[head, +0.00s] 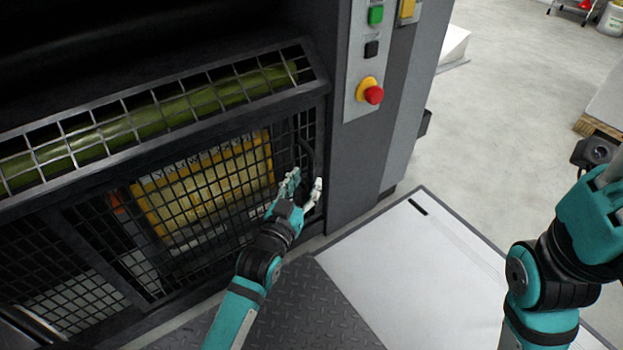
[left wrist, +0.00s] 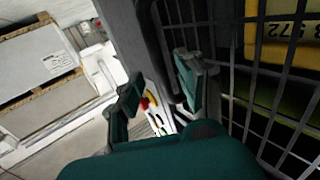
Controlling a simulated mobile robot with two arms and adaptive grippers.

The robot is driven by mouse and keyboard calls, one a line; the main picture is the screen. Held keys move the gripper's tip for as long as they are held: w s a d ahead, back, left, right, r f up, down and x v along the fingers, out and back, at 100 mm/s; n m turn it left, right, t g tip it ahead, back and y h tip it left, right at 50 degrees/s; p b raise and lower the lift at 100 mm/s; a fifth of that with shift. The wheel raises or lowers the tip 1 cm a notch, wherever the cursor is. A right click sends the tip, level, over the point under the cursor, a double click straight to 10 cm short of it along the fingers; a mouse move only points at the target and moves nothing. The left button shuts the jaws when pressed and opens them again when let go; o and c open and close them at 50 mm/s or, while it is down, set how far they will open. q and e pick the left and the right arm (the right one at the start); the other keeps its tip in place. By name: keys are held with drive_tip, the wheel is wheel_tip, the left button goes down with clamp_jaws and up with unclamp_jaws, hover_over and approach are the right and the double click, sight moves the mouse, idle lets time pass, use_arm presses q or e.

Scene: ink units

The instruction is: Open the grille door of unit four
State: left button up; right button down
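The grille door (head: 205,190) is a dark wire mesh panel low on the press unit, and it looks shut. A dark curved handle (head: 308,150) stands near its right edge. It also shows in the left wrist view (left wrist: 163,50). My left gripper (head: 303,188) is open at the lower part of the handle, in front of the mesh. In the left wrist view its fingers (left wrist: 157,90) are spread, with the handle seen between them; contact cannot be told. My right gripper (head: 608,190) is partly cut off at the right edge. No unit number is readable.
A green roller (head: 150,118) lies behind an upper guard. A yellow box (head: 205,185) shows behind the mesh. A panel with a red stop button (head: 374,95) is right of the door. A tread plate (head: 315,305) and a white platform (head: 410,265) lie in front.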

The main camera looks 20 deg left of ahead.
sight(310, 175)
use_arm(q)
drive_tip(key=shift+w+d+b, duration=0.15)
drive_tip(key=shift+w+b, duration=0.5)
drive_tip(key=shift+w, duration=1.45)
drive_tip(key=shift+c, duration=0.5)
clamp_jaws()
